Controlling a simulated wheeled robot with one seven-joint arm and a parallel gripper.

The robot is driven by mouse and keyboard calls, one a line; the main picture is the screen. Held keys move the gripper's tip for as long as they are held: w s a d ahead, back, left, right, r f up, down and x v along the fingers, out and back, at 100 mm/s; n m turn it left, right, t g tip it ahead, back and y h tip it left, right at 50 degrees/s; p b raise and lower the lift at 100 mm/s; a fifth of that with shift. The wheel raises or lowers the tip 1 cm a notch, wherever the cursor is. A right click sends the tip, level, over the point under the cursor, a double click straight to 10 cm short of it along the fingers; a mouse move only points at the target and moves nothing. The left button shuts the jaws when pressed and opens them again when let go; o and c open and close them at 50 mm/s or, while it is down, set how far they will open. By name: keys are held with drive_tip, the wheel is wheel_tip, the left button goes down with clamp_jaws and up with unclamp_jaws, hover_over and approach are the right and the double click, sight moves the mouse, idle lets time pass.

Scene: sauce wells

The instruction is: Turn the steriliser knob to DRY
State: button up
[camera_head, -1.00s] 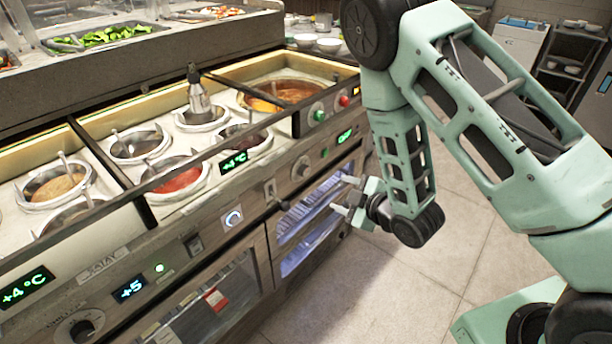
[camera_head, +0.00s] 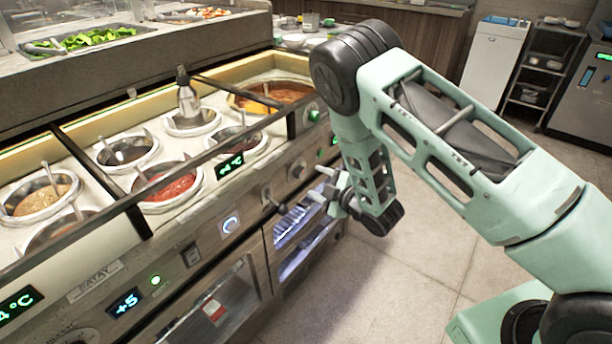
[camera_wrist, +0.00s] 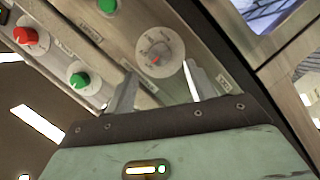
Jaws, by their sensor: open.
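In the wrist view a round pale grey knob (camera_wrist: 159,54) with a red pointer mark sits on the metal panel, with small marks around it too blurred to read. What appears to be the same knob shows in the head view (camera_head: 297,168) on the counter's front, above the lit cabinet. My gripper (camera_wrist: 161,69) is open, its two fingers pointing at the panel on either side of the knob's lower part in the picture. Contact cannot be told. In the head view my gripper (camera_head: 322,183) is just right of and below the knob.
A green knob (camera_wrist: 79,79) and a red knob (camera_wrist: 29,37) lie left of the grey knob in the wrist view. The blue-lit cabinet (camera_head: 299,230) is below. Sauce wells, one with red sauce (camera_head: 165,186), line the counter. Floor (camera_head: 400,255) is clear to the right.

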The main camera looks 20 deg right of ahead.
sight(303, 174)
drive_tip(key=x, duration=0.6)
drive_tip(key=shift+w+f, duration=0.1)
drive_tip(key=c, duration=1)
